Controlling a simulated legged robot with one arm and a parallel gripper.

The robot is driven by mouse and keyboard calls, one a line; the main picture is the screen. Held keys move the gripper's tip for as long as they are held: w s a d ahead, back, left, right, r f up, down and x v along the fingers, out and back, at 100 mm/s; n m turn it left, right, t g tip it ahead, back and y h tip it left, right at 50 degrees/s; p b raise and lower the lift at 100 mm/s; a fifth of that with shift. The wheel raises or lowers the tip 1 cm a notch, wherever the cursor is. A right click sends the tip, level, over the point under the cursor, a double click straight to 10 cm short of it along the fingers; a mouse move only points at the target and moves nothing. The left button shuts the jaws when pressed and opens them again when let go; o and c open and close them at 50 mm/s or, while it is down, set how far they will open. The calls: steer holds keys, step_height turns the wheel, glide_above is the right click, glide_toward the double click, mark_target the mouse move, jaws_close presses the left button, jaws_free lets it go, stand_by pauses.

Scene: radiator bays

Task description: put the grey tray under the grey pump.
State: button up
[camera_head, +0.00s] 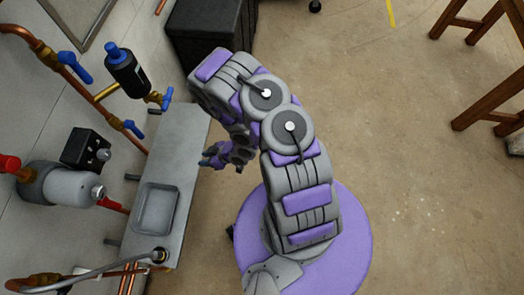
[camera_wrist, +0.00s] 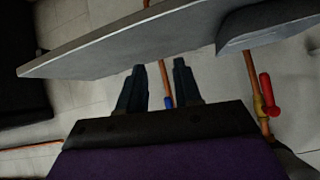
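The grey tray (camera_head: 157,208) is shallow and rectangular with rounded corners. It lies on a narrow grey bench (camera_head: 181,150) at the left in the head view. In the wrist view part of the tray (camera_wrist: 268,25) shows at upper right on the bench. The grey pump (camera_head: 70,187) is a rounded body on the wall side, left of the tray; the tray is not directly beneath it. My gripper (camera_head: 212,156) is beside the bench's right edge, up the picture from the tray. In the wrist view my gripper (camera_wrist: 160,72) is open, its fingers apart and empty.
A black cylinder with blue fittings (camera_head: 125,70) and a black box (camera_head: 86,148) are on the wall. Copper pipes (camera_head: 75,68) run nearby. A red valve (camera_wrist: 267,95) shows in the wrist view. A dark cabinet (camera_head: 205,35) stands beyond the bench.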

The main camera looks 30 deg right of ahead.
steer(key=w+d+r+m+g+h, duration=0.1)
steer(key=w+d+r+h, duration=0.25)
steer(key=d+r, duration=0.45)
steer(key=w+d+r+m+h, duration=0.1)
steer(key=w+d+r+h, duration=0.2)
steer(key=d+r+h, duration=0.35)
steer(key=s+d+r+m+g, duration=0.1)
steer(key=s+d+r+m, duration=0.15)
steer(key=r, duration=0.45)
steer(key=s+d+r+m+g, duration=0.1)
steer(key=s+d+r, duration=0.3)
steer(key=r, duration=0.3)
steer(key=s+a+r+m+g, duration=0.1)
steer(key=s+a+r, duration=0.2)
steer(key=s, duration=0.6)
steer(key=s+a+r+g+y, duration=0.1)
steer(key=s+a+r+g, duration=0.1)
steer(key=s+a+r, duration=0.2)
steer(key=s+a+r+m+g+y, duration=0.1)
steer(key=s+a+r, duration=0.3)
steer(key=s+r, duration=0.4)
steer(key=s+g, duration=0.1)
steer(key=s, duration=0.4)
steer(key=shift+s+a+r+m, duration=0.2)
steer(key=shift+s+r+m, duration=0.1)
steer(key=shift+m, duration=0.05)
